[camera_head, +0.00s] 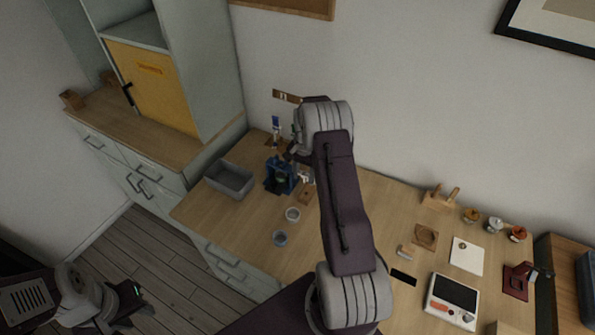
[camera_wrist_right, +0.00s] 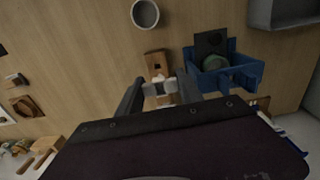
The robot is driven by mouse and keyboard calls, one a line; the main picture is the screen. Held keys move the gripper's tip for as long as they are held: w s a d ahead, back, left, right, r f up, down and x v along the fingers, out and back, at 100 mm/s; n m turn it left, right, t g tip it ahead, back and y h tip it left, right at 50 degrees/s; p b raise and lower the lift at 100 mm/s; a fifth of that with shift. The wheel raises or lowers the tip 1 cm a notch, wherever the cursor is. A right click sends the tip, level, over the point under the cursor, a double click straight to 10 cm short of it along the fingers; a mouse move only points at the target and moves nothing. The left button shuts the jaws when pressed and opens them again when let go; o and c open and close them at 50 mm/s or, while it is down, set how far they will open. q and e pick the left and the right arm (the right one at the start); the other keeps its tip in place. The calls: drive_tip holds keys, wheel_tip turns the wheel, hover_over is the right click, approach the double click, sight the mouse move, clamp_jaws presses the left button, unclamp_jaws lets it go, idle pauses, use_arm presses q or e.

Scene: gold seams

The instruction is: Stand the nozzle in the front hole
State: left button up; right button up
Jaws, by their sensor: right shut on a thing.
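A small pale piece, which looks like the nozzle (camera_wrist_right: 159,88), sits between the fingertips of my right gripper (camera_wrist_right: 160,92) in the right wrist view. The gripper is shut on it. Just past it lies a small wooden block (camera_wrist_right: 156,62) with a dark hole at its far end; its nearer part is hidden by the nozzle and fingers. I cannot tell whether the nozzle touches the block. In the head view the right gripper (camera_head: 299,172) is above the table just behind the block (camera_head: 306,194). My left gripper (camera_head: 132,300) is low at left, away from the table; its jaws are unclear.
A blue holder (camera_head: 281,177) with a dark green round thing stands left of the block. A grey bin (camera_head: 230,178) is further left. A device with a dark screen (camera_head: 453,300) and small items lie at right.

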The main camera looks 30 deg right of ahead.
sight(306, 191)
drive_tip(key=shift+s+d+f, duration=0.1)
drive_tip(key=shift+d, duration=0.1)
drive_tip(key=shift+s+d, duration=0.2)
drive_tip(key=shift+s, duration=0.05)
drive_tip(key=shift+w+a+f+b, duration=0.1)
drive_tip(key=shift+f+b, duration=0.5)
drive_tip(key=shift+f, duration=0.15)
drive_tip(key=shift+f+b, duration=1.25)
drive_tip(key=shift+f, duration=0.35)
drive_tip(key=shift+r, duration=0.1)
drive_tip(key=shift+f, duration=0.4)
drive_tip(key=shift+f+b, duration=1.25)
drive_tip(key=shift+f, duration=0.85)
idle(0.6)
idle(0.3)
